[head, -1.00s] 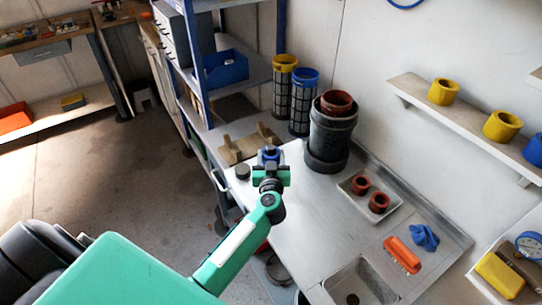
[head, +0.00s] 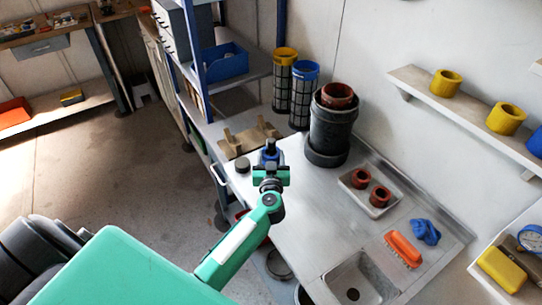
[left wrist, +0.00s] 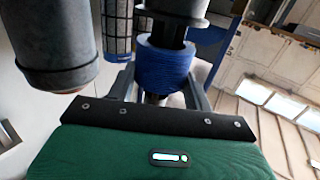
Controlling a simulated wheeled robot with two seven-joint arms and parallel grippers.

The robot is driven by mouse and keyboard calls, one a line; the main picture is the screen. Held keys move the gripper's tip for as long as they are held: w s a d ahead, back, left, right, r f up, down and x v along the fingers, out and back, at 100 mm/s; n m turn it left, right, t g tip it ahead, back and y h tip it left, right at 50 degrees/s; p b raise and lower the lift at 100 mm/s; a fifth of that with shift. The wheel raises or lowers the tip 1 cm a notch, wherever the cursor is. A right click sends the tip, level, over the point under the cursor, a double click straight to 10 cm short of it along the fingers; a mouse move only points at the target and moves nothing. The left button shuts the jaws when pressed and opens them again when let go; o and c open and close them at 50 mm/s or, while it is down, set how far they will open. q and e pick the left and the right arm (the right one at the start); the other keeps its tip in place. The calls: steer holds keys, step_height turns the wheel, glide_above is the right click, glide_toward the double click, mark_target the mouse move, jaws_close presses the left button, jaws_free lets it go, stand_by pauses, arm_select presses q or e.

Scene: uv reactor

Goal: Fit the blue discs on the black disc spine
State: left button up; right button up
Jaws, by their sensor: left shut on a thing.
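My left gripper (head: 270,168) is over the near left end of the steel bench. It is shut on the ribbed blue discs (left wrist: 163,66), which sit between its two fingers in the left wrist view. The black disc spine (head: 270,146) sticks up above the blue in the head view. In the left wrist view, which appears upside down, the discs look to be around the black spine (left wrist: 171,33), with a gap between them and its wide black flange. The gripper hides the spine's foot in the head view. My right gripper is not in view.
A tall black housing (head: 330,128) stands right of the gripper. Two mesh cylinders with yellow (head: 284,80) and blue (head: 302,95) rims stand behind. A wooden cradle (head: 243,140) and small dark cap (head: 242,165) are close by. A tray (head: 374,207) of brown rings lies right.

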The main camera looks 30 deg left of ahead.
arm_select(q)
steer(key=shift+f+b, duration=0.35)
steer(key=shift+f, duration=0.65)
steer(key=shift+f, duration=0.1)
steer(key=o, duration=1.1)
steer(key=shift+c, duration=0.2)
steer(key=shift+s, duration=0.1)
steer(key=v, duration=1.3)
steer(key=shift+s+d+b, duration=0.2)
steer(key=shift+s+b, duration=0.05)
steer(key=shift+b, duration=0.15)
